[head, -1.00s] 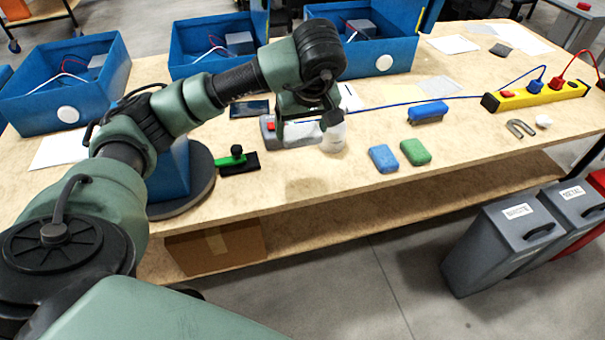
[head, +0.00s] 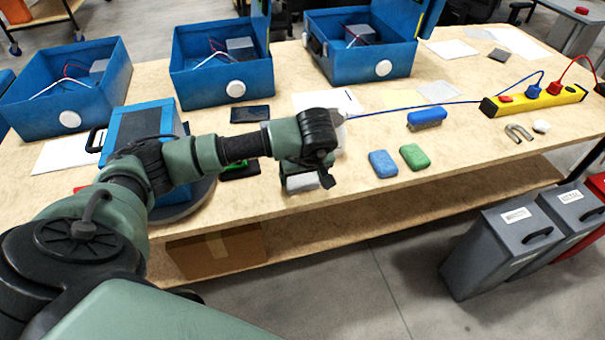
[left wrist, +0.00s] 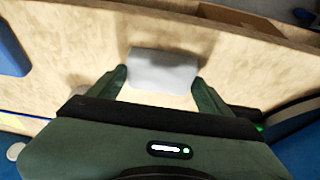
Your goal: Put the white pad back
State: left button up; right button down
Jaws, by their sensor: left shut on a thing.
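The white pad (head: 302,183) is a small pale block held low at the front part of the workbench, under my left gripper (head: 301,176). The left wrist view shows the pad (left wrist: 163,71) between the two green fingers of the gripper (left wrist: 160,82), which is shut on it. Whether the pad touches the bench top is not clear. My left arm crosses the bench from the left and hides part of it. My right gripper is not in view.
A blue sponge (head: 383,164) and a green sponge (head: 414,157) lie right of the gripper. A blue-topped brush (head: 427,119) lies behind them. A blue box (head: 138,125) stands on a round base at left. Blue bins (head: 222,85) line the back.

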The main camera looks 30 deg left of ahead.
pick_arm(q)
jog(key=o, duration=1.2)
jog(key=shift+c, duration=0.2)
jog(key=shift+r, duration=0.1)
jog(key=b+v, duration=0.1)
jog(key=v, duration=1)
jog(key=shift+r, duration=0.4)
jog(key=shift+d, duration=0.1)
